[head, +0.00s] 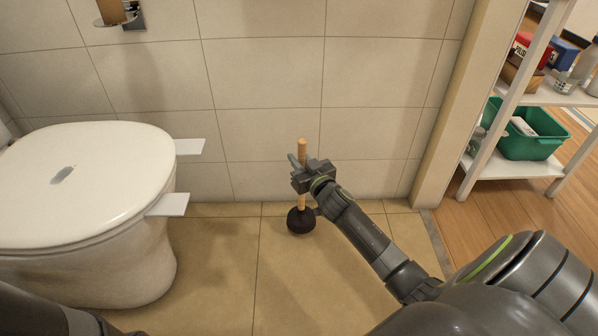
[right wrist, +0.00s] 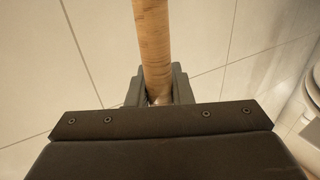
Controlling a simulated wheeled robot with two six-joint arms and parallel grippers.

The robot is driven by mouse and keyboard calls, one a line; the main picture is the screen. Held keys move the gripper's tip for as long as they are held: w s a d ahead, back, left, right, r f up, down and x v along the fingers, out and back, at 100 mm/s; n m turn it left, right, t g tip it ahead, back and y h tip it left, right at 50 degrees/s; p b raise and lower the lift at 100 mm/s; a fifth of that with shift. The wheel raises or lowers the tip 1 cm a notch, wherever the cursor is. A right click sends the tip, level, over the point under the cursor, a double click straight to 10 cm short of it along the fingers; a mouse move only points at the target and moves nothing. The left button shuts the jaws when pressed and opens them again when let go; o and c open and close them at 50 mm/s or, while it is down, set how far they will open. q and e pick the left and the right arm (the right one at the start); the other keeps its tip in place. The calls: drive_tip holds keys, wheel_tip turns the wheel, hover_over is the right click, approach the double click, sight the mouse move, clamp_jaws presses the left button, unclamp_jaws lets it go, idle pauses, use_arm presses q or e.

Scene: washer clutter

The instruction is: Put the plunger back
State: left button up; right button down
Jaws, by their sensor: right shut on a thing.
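The plunger has a wooden stick (head: 302,147) and a dark rubber cup (head: 300,221). It is upright beside the tiled wall, to the right of the toilet. Its cup is at or just above the tiled floor; I cannot tell which. My right gripper (head: 300,177) is shut on the stick at mid-height. In the right wrist view the wooden stick (right wrist: 153,45) stands between the two fingers (right wrist: 156,90), and the cup is hidden. My left gripper is not in view; a dark part of my own arm shows at the lower left.
The toilet (head: 85,190) stands at the left, with two white flat plates (head: 168,205) jutting from its side. A metal holder (head: 118,12) is on the wall above. A white shelf (head: 515,168) with a green bin (head: 532,142) stands at the right. The tiled floor (head: 215,265) between is clear.

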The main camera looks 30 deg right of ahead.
drive_tip(key=shift+f+b, duration=1.45)
drive_tip(key=shift+f, duration=0.3)
drive_tip(key=shift+f, duration=0.2)
drive_tip(key=c, duration=1.3)
unclamp_jaws()
drive_tip(key=shift+r, duration=0.15)
drive_tip(key=s, duration=0.8)
drive_tip(key=s+a, duration=0.1)
drive_tip(key=s, duration=0.3)
drive_tip(key=shift+r, duration=0.1)
drive_tip(key=shift+r, duration=0.1)
